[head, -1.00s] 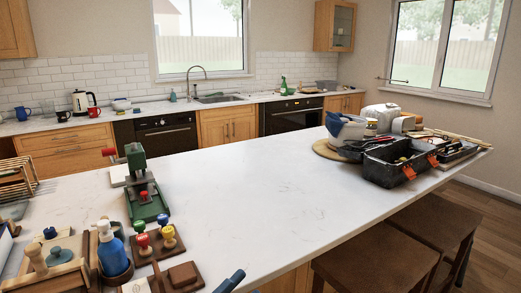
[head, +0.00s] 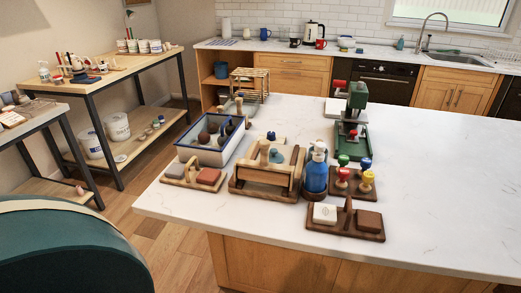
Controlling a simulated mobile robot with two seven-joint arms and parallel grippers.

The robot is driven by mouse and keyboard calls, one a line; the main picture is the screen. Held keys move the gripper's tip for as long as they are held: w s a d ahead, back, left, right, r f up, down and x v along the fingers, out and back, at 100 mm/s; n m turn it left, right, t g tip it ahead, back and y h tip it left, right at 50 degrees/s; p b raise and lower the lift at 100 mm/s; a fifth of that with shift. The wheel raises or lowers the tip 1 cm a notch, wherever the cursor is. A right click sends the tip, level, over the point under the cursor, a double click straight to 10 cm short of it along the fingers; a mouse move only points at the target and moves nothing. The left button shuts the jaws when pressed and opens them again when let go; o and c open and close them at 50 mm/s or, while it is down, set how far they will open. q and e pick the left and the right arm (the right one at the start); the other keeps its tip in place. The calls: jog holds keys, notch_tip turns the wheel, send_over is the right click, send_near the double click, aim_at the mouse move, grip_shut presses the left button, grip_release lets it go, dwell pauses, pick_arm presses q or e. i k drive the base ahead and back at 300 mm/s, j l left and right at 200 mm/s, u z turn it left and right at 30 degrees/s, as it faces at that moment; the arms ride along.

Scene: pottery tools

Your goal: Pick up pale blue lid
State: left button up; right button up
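A small pale blue piece (head: 276,156) sits in a wooden frame-like box (head: 262,180) on the white island counter, beside a wooden knob. It may be the pale blue lid, but it is too small to tell for sure. Neither of my grippers is in view, so I cannot see how they stand relative to it.
A blue pump bottle (head: 316,176), a stamp rack (head: 353,186) and a tray with blocks (head: 345,221) stand right of the box. A blue-rimmed tray (head: 212,155) stands left. The counter's right side is clear. A large dark green rounded shape (head: 60,250) fills the lower left.

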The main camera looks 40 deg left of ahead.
aim_at(275, 157)
jog(key=u, duration=1.05)
